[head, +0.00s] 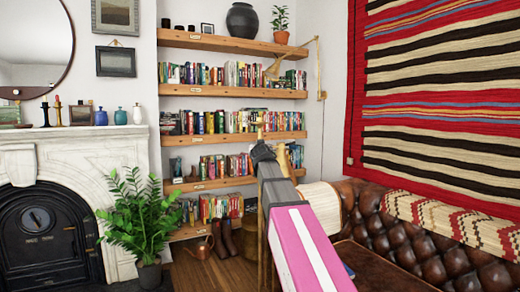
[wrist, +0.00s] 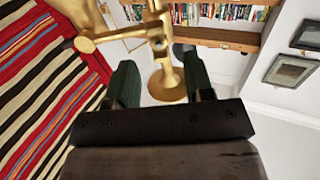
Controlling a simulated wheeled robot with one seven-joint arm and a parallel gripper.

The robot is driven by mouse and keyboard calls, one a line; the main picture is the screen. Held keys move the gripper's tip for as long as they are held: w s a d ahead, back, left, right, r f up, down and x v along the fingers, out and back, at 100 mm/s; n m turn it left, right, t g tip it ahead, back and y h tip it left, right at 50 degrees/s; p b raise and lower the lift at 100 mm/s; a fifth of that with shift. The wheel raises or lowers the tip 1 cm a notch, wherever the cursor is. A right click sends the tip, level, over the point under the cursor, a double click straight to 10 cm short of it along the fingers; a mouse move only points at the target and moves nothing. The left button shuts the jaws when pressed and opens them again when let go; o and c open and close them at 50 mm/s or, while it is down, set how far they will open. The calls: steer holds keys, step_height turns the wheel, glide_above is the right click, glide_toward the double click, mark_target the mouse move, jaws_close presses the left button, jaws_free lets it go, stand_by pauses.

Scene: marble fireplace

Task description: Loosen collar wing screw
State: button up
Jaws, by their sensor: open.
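In the wrist view, my gripper (wrist: 160,72) is open, with two dark green fingers spread apart. A brass fitting (wrist: 158,42) stands ahead of and partly between them, with a collar-like joint where an upright part meets a cross rod (wrist: 110,38). The rod runs left to a rounded knob (wrist: 84,44). A flat round brass end (wrist: 168,86) lies between the fingers. I cannot tell for sure which part is the wing screw. No finger clearly touches the brass. In the head view, my gripper (head: 262,150) is small, and a bit of brass (head: 283,160) shows just beyond it.
Wooden shelves (head: 232,92) with books and a dark vase (head: 242,20) stand behind. A brown leather sofa (head: 400,235) is at right under a striped wall rug (head: 440,90). A potted plant (head: 140,215) and a marble fireplace (head: 85,165) are at left.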

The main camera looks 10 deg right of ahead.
steer(key=w, duration=0.4)
steer(key=shift+w+d, duration=0.1)
steer(key=shift+d, duration=0.2)
steer(key=shift+c, duration=0.3)
jaws_close()
